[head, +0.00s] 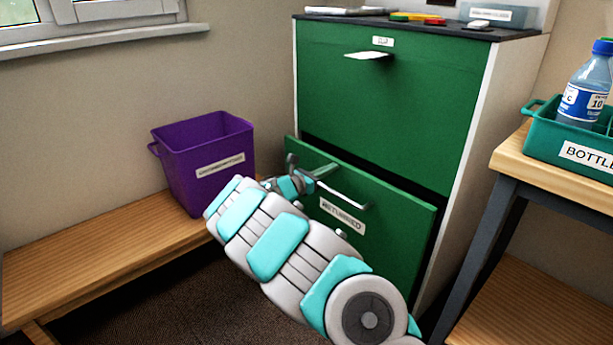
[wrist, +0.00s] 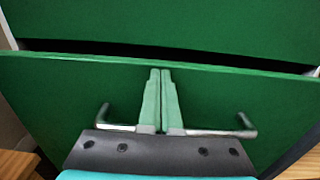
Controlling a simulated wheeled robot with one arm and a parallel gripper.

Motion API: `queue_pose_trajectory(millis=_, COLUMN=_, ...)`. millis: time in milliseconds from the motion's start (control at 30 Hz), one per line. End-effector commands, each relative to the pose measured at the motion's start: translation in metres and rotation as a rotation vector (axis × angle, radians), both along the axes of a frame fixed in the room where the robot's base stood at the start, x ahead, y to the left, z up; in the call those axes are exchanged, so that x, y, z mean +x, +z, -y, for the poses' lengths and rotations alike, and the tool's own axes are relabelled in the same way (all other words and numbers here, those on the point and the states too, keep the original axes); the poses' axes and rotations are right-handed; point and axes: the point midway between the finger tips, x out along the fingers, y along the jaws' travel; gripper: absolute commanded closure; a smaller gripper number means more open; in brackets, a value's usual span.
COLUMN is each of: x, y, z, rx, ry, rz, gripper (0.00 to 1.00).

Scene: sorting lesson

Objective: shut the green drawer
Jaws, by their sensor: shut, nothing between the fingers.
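The green drawer (head: 390,215) is the lower front of a green cabinet, with a label reading "RETURNED" and a metal bar handle (head: 345,192). It stands slightly out, with a dark gap along its top edge. My gripper (head: 300,168) is shut and empty at the left part of the drawer front. In the wrist view my closed fingers (wrist: 160,75) point at the drawer front (wrist: 80,90), just below its top edge. They cross in front of the handle (wrist: 222,133). I cannot tell whether the fingertips touch the drawer.
The upper green front (head: 385,95) looks closed, with a pale handle. A purple bin (head: 205,160) stands on a low wooden bench (head: 120,230) at left. A wooden table (head: 555,170) with a teal tray (head: 550,140) and a bottle (head: 585,90) stands close at right.

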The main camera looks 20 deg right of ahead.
Motion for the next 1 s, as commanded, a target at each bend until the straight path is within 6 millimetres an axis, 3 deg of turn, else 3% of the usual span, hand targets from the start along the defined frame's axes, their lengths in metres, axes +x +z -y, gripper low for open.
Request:
queue_pose_trajectory(millis=33, x=0.003, y=-0.001, z=0.015, rx=0.002, ry=-0.005, rz=-0.002, gripper=1.0)
queue_pose_trajectory(millis=133, x=0.009, y=-0.002, z=0.035, rx=0.002, ry=-0.004, rz=-0.004, gripper=1.0)
queue_pose_trajectory(millis=367, x=0.02, y=-0.001, z=0.062, rx=0.001, ry=0.0, rz=-0.001, gripper=1.0)
queue_pose_trajectory(millis=1000, x=0.023, y=0.001, z=0.069, rx=0.0, ry=0.004, rz=0.0, gripper=1.0)
